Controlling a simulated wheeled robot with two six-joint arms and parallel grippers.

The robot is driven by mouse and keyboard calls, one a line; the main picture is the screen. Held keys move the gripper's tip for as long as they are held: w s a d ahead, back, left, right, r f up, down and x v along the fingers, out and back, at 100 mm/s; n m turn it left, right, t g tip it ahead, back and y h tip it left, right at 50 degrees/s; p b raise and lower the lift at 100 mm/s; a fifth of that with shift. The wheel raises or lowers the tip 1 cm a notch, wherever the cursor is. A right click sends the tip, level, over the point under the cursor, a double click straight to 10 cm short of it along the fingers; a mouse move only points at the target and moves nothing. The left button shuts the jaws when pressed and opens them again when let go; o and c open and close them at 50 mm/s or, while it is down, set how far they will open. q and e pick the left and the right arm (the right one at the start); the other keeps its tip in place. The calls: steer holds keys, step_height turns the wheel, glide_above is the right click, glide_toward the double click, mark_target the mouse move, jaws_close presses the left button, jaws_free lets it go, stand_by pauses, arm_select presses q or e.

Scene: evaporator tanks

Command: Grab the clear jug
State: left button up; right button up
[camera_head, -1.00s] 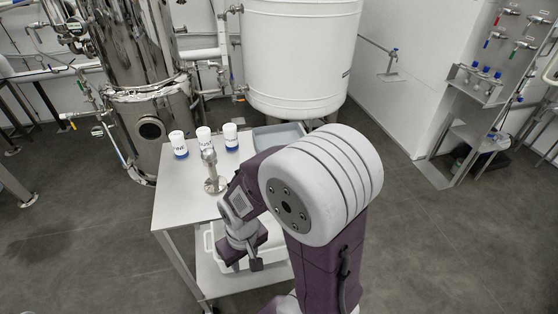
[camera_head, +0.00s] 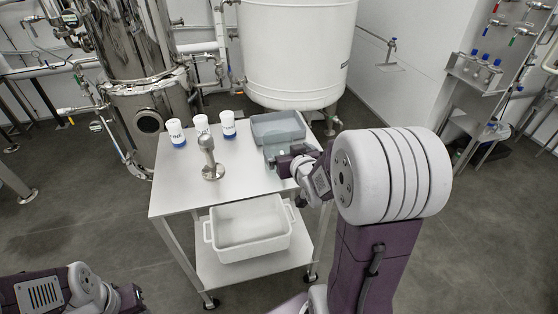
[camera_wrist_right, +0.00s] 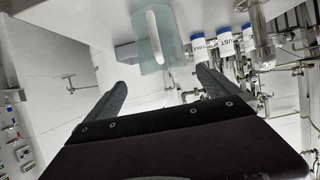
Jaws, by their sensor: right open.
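The clear jug (camera_wrist_right: 177,38) is a pale, see-through vessel with a whitish upright handle. In the right wrist view it is ahead of my open fingers, roughly between their tips, with nothing gripped. In the head view the jug (camera_head: 272,151) is at the right side of the table, in front of the grey bin, partly hidden by my right gripper. My right gripper (camera_head: 274,163) is beside it; I cannot tell if they touch. The right gripper (camera_wrist_right: 162,78) is open and empty in the wrist view. My left gripper (camera_head: 134,298) is low at the left; its jaws are unclear.
The white table (camera_head: 175,192) bears three white bottles with blue lower parts, the middle one (camera_head: 201,125), and a metal fitting (camera_head: 209,160). A grey bin (camera_head: 280,128) is at the back right. A white tub (camera_head: 248,246) is on the lower shelf. The table's front left is bare.

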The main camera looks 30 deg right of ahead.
mark_target(284, 148)
steer(key=w+p, duration=0.1)
steer(key=p, duration=0.1)
steer(key=shift+w+p, duration=0.2)
steer(key=shift+p, duration=0.2)
steer(key=shift+x, duration=1.15)
steer(key=x, duration=0.5)
steer(key=shift+w+p, duration=0.3)
steer(key=shift+w, duration=0.05)
steer(key=shift+s+r, duration=0.1)
steer(key=shift+s, duration=0.05)
steer(key=c, duration=1.8)
steer(key=shift+r, duration=0.1)
